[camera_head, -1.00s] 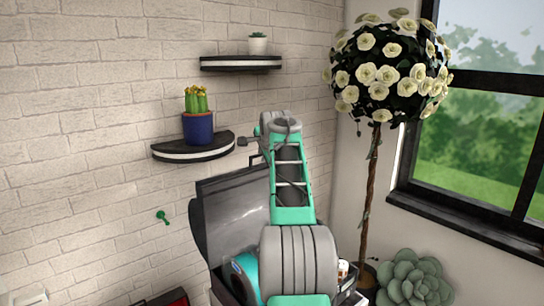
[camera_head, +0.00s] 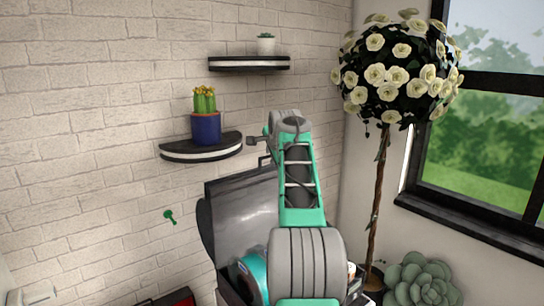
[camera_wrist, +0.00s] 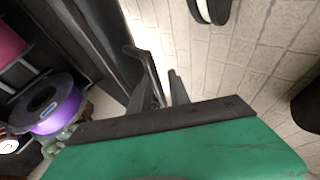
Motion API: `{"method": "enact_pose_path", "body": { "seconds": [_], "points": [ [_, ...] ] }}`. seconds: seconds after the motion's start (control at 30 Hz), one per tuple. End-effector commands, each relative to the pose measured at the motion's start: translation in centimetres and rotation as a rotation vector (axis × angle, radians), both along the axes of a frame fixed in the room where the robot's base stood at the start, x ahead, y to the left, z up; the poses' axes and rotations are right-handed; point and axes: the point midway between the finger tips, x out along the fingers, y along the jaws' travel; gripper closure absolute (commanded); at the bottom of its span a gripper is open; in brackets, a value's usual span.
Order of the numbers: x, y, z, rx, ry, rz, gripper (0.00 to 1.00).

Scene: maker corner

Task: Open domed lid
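The dark grey domed lid (camera_head: 240,212) stands raised and tilted back in the head view, left of my arm. Its right part and the body below it are largely hidden by my arm. In the wrist view a dark panel (camera_wrist: 96,35), probably the lid, fills the upper left, with a bent bar (camera_wrist: 147,62) like a handle beside it. My gripper (camera_wrist: 165,92) is at this bar, its short grey fingers just beyond the green housing. I cannot tell whether the fingers touch or clasp the bar. In the head view the fingers are mostly hidden behind my arm.
A purple spool (camera_wrist: 55,108) lies at left in the wrist view. A wall shelf (camera_head: 203,148) with a potted cactus (camera_head: 205,118) is close to my arm's end; another shelf (camera_head: 250,65) is higher. A flowering tree (camera_head: 380,185) stands right, beside the window.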

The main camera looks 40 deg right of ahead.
Motion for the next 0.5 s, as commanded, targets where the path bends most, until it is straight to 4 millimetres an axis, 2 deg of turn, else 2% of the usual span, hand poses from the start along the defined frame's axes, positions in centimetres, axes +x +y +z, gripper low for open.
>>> {"method": "enact_pose_path", "body": {
  "seconds": [0.03, 0.3, 0.5],
  "points": [
    [-0.5, 0.5, -0.4, 0.006, 0.009, 0.004, 0.67],
    [-4.1, 2.7, 3.3, -0.001, -0.001, 0.003, 0.67],
    [-4.9, 3.0, 4.2, -0.002, -0.002, 0.003, 0.67]
  ]
}}
